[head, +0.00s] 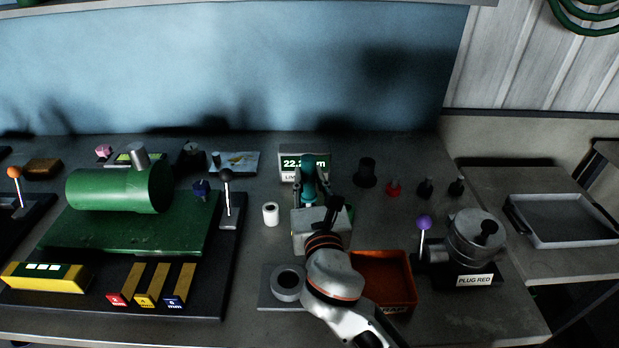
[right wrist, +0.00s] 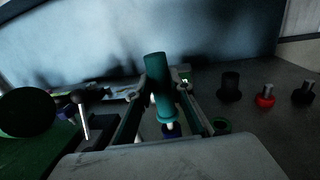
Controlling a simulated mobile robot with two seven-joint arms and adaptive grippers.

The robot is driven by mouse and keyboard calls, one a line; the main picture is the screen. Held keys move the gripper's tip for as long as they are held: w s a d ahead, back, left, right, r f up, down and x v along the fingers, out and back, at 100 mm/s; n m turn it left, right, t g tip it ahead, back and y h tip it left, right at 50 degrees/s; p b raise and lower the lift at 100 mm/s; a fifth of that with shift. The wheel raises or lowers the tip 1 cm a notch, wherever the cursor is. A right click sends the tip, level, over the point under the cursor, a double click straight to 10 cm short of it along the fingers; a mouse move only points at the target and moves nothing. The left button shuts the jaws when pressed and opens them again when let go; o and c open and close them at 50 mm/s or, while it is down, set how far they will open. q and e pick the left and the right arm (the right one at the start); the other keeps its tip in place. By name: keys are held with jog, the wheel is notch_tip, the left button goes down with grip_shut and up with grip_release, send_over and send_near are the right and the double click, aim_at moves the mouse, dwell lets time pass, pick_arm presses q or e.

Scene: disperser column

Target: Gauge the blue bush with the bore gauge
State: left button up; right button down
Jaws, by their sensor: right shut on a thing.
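My right gripper (head: 308,187) is shut on a teal, upright cylinder that looks like the bore gauge (head: 307,170). The display (head: 304,164) behind reads about 22.2 mm, partly covered. My left gripper is not in view.
A green machine (head: 120,190) with a black-knobbed lever (head: 228,190) stands left. A white roll (head: 270,214) is left of the gripper. An orange bin (head: 385,280), a grey ring (head: 288,284) and a purple-knobbed fixture (head: 470,240) are in front. Black and red plugs (head: 393,188) stand right.

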jog(key=shift+r, duration=0.2)
dwell(0.5)
jog(key=shift+r+p, duration=1.15)
jog(key=shift+r, duration=1.25)
